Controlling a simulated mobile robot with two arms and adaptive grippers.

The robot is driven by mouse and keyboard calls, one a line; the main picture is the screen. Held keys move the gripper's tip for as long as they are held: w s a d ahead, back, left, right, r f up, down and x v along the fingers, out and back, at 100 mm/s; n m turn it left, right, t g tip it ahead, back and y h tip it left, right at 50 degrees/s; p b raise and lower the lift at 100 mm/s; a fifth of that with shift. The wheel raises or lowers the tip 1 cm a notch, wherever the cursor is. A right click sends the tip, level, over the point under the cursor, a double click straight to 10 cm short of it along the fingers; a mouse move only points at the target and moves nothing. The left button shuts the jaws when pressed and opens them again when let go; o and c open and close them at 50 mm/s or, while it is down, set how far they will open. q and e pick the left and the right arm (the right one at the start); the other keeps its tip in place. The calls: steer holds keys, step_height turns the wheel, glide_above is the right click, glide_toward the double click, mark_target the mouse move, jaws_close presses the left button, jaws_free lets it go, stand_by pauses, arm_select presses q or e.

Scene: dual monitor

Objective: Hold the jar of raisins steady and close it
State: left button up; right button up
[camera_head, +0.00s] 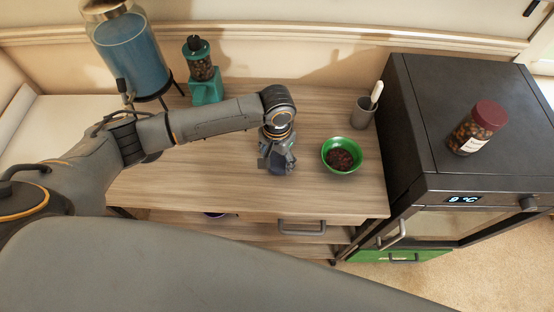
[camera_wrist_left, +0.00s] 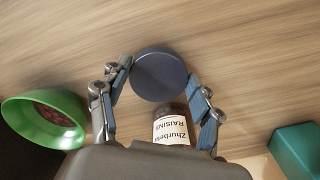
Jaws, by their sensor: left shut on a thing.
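The jar of raisins (camera_wrist_left: 172,128) shows in the left wrist view behind a dark blue round lid (camera_wrist_left: 157,76). Its white label appears upside down, and its far end is hidden by my palm. The lid lies between the fingertips of my left gripper (camera_wrist_left: 158,72), which is shut on it. I cannot tell whether the lid sits on the jar or is apart from it. In the head view my left gripper (camera_head: 279,158) is low over the wooden cabinet top (camera_head: 180,183) and hides most of the jar. My right gripper is not in view.
A green bowl (camera_head: 334,167) of dark raisins stands right of the gripper. A teal grinder (camera_head: 206,91) and blue dispenser (camera_head: 130,55) stand behind left.

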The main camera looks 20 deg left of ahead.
arm_select(q)
steer(key=s+d+r, duration=0.4)
steer(key=s+r, duration=0.8)
steer(key=s, duration=0.1)
steer(key=shift+s+d+b, duration=0.15)
steer(key=shift+s+b, duration=0.05)
steer(key=shift+b, duration=0.25)
